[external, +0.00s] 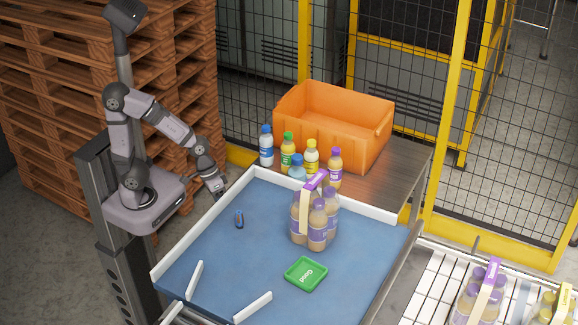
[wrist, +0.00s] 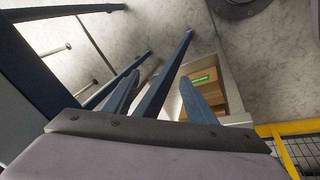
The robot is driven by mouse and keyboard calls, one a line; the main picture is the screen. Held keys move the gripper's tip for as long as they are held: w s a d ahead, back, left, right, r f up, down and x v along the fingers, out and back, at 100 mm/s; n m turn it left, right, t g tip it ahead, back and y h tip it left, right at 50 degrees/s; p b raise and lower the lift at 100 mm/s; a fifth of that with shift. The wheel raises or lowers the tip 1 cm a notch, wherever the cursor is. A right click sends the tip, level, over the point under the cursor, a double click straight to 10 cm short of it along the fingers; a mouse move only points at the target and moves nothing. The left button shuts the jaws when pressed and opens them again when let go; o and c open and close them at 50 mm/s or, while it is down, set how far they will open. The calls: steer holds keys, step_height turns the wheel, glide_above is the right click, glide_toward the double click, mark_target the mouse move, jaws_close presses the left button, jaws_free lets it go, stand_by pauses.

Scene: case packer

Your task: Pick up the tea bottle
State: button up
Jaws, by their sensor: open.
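Labels are too small to read, so I cannot tell which is the tea bottle. My gripper (external: 219,187) is open and empty, above the table's left wall and left of the bottles. In the wrist view, my gripper (wrist: 160,80) shows spread fingers and no bottle.
An orange crate (external: 325,128) stands behind the bottles. The table's left part is mostly clear.

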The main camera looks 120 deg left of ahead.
steer(key=a+r+n+t+y+p, duration=0.1)
steer(key=a+r+n+y, duration=0.15)
steer(key=a+n, duration=0.4)
steer(key=a+r+n+t+y+p, duration=0.1)
steer(key=a+r+n, duration=0.25)
steer(key=a, duration=0.55)
steer(key=n+t+p, duration=0.3)
steer(key=n, duration=0.2)
glide_toward(333, 148)
steer(key=s+d+f, duration=0.2)
steer(key=s+d, duration=0.1)
steer(key=shift+w+a+f+n+t+y+b, duration=0.25)
steer(key=shift+w+a+f+n+t+b, duration=0.65)
steer(key=shift+n, duration=1.5)
steer(key=shift+w+a+f+n+t+y+b, duration=0.15)
steer(key=shift+w+a+f+n+t+y, duration=0.2)
steer(key=shift+w+n, duration=1.5)
steer(key=shift+w+a+f+n+t+y+b, duration=0.15)
steer(key=shift+w+a+f+n+t+b, duration=0.45)
steer(key=shift+n, duration=2.35)
steer(key=shift+a+r, duration=0.2)
steer(key=shift+r, duration=0.05)
